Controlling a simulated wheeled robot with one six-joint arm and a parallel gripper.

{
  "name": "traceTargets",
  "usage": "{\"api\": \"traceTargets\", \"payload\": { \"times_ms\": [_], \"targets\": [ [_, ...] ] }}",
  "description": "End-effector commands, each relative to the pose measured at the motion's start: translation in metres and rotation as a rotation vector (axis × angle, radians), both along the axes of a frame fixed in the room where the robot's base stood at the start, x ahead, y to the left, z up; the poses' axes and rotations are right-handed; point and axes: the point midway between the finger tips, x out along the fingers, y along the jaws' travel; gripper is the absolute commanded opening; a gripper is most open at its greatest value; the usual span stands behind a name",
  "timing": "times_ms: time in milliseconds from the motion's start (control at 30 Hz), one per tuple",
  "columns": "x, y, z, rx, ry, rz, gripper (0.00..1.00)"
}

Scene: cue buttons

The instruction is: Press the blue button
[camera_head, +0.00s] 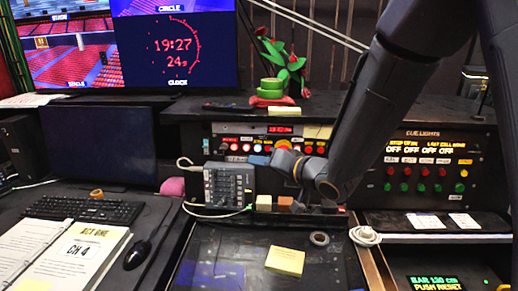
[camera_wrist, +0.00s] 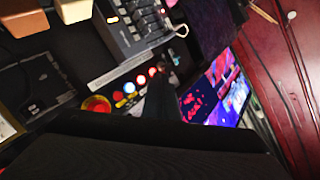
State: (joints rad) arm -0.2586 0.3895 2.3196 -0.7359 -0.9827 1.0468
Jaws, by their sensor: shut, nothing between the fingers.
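The blue button (camera_wrist: 130,88) shows in the wrist view as a small pale-blue lit cap in a row of buttons on a dark panel. A red button (camera_wrist: 118,96) is on its left, and pale and red buttons are on its right. My gripper (camera_wrist: 160,84) is shut and empty, its dark tip beside the right part of this row, to the right of the blue button. In the head view my gripper (camera_head: 284,162) is in front of the middle panel and covers part of it. I cannot pick out the blue button there, nor tell whether the tip touches the panel.
A grey mixer (camera_head: 229,186) with cables sits left of my gripper. Small blocks (camera_head: 285,204) stand below it. The cue lights panel (camera_head: 425,170) with red and green buttons is at the right.

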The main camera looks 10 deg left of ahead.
Motion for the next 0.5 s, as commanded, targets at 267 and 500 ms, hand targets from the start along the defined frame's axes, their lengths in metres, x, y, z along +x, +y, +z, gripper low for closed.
{"api": "traceTargets", "payload": {
  "times_ms": [267, 500],
  "targets": [
    [0.019, 0.0, -0.005, -0.001, 0.0, -0.001, 0.0],
    [0.052, 0.001, -0.009, -0.001, -0.002, -0.003, 0.0]
  ]
}}
